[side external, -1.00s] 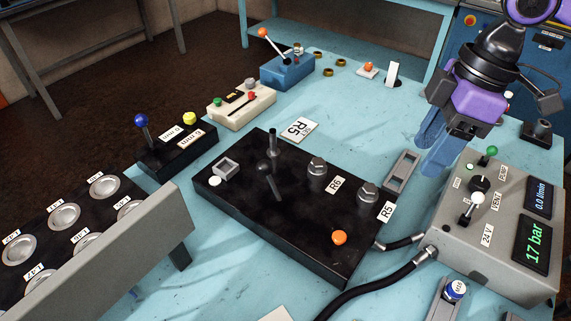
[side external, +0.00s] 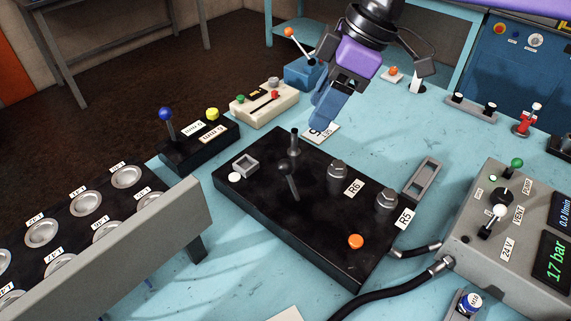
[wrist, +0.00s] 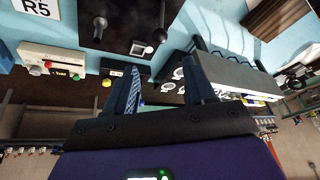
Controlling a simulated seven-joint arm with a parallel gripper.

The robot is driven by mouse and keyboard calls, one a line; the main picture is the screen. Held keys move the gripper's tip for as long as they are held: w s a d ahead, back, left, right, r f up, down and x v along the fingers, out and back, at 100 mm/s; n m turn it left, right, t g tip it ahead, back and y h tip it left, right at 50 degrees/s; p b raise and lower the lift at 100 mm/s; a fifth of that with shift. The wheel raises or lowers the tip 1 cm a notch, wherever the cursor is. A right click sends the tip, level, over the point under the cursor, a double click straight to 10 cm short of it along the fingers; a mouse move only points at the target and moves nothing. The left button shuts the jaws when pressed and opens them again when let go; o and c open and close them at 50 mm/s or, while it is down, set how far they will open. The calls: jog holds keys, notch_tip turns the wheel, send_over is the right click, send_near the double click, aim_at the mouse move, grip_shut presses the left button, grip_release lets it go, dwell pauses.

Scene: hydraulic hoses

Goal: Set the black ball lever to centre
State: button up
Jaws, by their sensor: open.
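The black ball lever (side external: 287,176) stands on the black block (side external: 263,229) in the middle of the table, its stem leaning a little. In the wrist view the lever (wrist: 160,33) shows beyond my fingers, near the top. My gripper (side external: 322,118) is open and empty. In the side view it hangs above and behind the block's far edge, apart from the lever. Its two fingers also show in the wrist view (wrist: 163,85), spread apart with nothing between them.
The block also carries a metal post (side external: 294,142), two metal fittings, an orange button (side external: 356,241) and a white button. A blue-ball lever box (side external: 190,148) stands left. A grey gauge box (side external: 510,230) reading 17 bar stands right, with hoses. A grey rack stands front left.

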aim_at(289, 162)
jog(key=x, duration=1.4)
jog(key=shift+a+f, duration=0.1)
jog(key=shift+f, duration=0.3)
jog(key=shift+c, duration=0.3)
grip_shut()
